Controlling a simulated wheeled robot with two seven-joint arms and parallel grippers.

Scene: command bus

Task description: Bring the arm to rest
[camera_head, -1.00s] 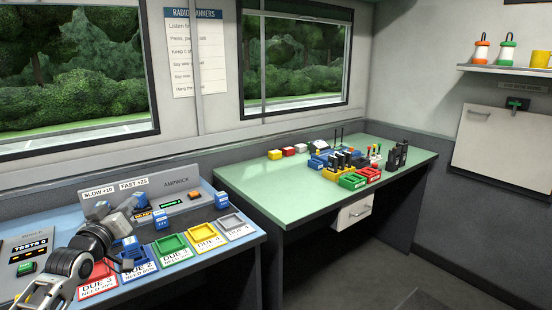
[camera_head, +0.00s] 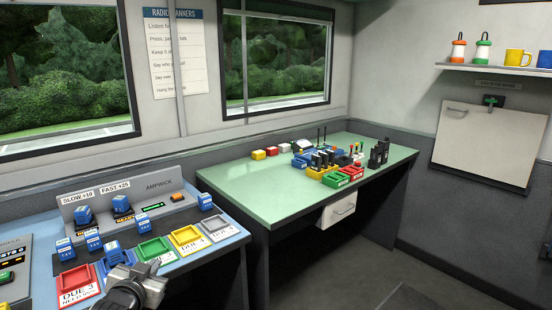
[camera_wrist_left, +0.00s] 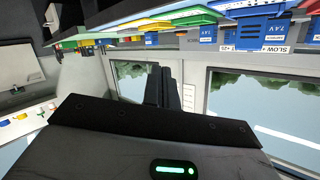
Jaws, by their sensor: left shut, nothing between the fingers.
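My left gripper (camera_head: 152,280) is at the lower left of the head view, in front of the blue bench's front edge and close to the blue tray. It also shows in the left wrist view (camera_wrist_left: 163,75), where its dark fingers are together with nothing between them. My right gripper is not in view.
The blue bench (camera_head: 228,237) carries red, green (camera_head: 157,250), yellow (camera_head: 187,238) and grey (camera_head: 217,228) trays and several blue battery blocks (camera_head: 66,249). A grey charger panel (camera_head: 150,195) stands behind them. A green table (camera_head: 260,200) with radios is to the right.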

